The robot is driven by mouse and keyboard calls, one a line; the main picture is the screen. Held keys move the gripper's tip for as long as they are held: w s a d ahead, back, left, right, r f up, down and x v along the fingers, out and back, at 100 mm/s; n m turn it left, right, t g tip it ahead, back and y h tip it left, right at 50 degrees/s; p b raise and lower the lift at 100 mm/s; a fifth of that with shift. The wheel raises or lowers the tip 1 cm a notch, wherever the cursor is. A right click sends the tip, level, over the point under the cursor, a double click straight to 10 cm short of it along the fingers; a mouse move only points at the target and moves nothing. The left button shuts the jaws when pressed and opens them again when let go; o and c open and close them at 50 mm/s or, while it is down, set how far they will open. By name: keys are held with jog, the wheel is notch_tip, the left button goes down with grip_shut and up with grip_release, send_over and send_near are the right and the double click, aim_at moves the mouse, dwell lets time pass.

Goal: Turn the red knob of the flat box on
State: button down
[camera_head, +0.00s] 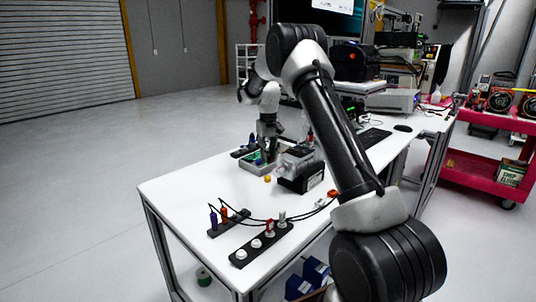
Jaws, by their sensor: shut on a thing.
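The flat box (256,168), grey with a green part inside, lies on the white table toward its far left side. My gripper (267,154) points down over this box, with its fingers low at the box's top. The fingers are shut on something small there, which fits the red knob. The knob itself is hidden behind the fingers, and its turn position cannot be seen.
A black and clear device (300,170) stands close to the right of the box. A small yellow thing (267,179) lies in front. Black power strips (262,243) with plugs and cables lie at the near edge. A keyboard (374,137) lies farther right.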

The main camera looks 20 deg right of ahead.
dwell(0.4)
jog(key=c, duration=1.5)
grip_release()
jog(key=shift+c, duration=0.2)
jog(key=shift+r, duration=0.1)
notch_tip(320, 180, up, 12)
